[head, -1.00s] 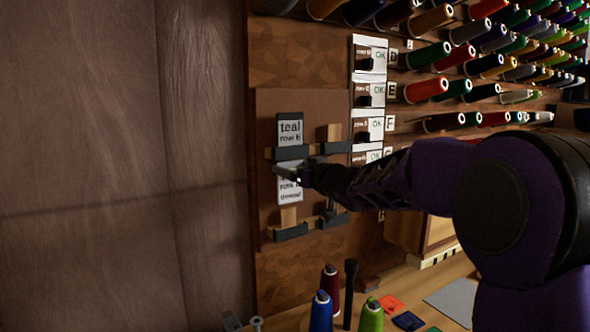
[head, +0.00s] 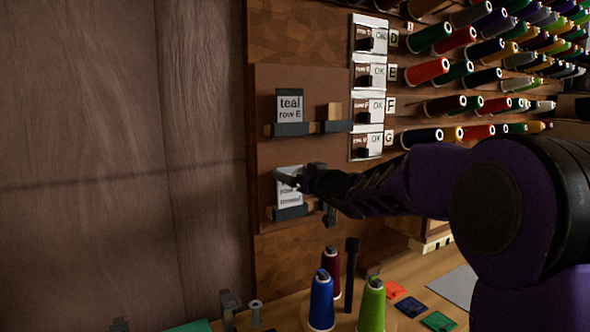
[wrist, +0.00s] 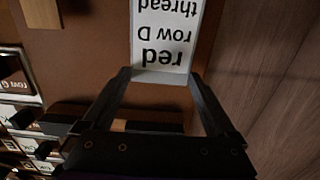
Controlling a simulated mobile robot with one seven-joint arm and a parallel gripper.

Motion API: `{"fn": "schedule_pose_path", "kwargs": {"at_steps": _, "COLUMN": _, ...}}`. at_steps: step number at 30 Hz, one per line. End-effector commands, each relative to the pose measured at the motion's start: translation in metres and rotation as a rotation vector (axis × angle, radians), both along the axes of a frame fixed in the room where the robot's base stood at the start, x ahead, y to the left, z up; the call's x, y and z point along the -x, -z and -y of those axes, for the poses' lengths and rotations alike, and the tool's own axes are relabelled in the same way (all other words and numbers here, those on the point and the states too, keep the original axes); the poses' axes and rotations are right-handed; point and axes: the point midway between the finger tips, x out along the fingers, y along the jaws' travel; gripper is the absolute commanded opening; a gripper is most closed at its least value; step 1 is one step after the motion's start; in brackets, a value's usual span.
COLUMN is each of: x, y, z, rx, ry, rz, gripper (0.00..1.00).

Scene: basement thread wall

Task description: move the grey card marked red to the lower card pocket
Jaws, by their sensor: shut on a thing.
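The grey card marked red (head: 289,197) is upright at the lower card pocket (head: 291,212), a dark lip on a wooden rail. The card's bottom edge reaches the lip and looks hidden behind it; I cannot tell how deep it sits. My gripper (head: 288,178) is shut on the card's upper end and covers part of its text. In the wrist view the card (wrist: 163,40) appears upside down, reading "red row D thread", with its top edge between my fingertips (wrist: 162,74). A card marked teal row E (head: 290,106) stands in the upper pocket (head: 290,129).
An empty-looking pocket (head: 337,126) is right of the teal card. Labelled slots and rows of thread cones (head: 430,70) fill the wall at right. Blue (head: 321,300) and green (head: 371,305) cones and a dark upright rod (head: 350,275) stand on the table below.

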Motion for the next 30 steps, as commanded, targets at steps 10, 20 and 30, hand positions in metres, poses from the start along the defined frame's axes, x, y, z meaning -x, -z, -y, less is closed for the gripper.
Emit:
{"fn": "schedule_pose_path", "kwargs": {"at_steps": 10, "x": -0.0001, "y": 0.0126, "z": -0.0001, "rx": 0.001, "ry": 0.0, "rz": -0.001, "gripper": 0.66}}
{"fn": "schedule_pose_path", "kwargs": {"at_steps": 20, "x": -0.0007, "y": 0.0116, "z": -0.0002, "rx": 0.0, "ry": 0.0, "rz": -0.001, "gripper": 0.66}}
{"fn": "schedule_pose_path", "kwargs": {"at_steps": 30, "x": -0.0015, "y": 0.0125, "z": -0.0004, "rx": 0.0, "ry": 0.0, "rz": -0.001, "gripper": 0.66}}
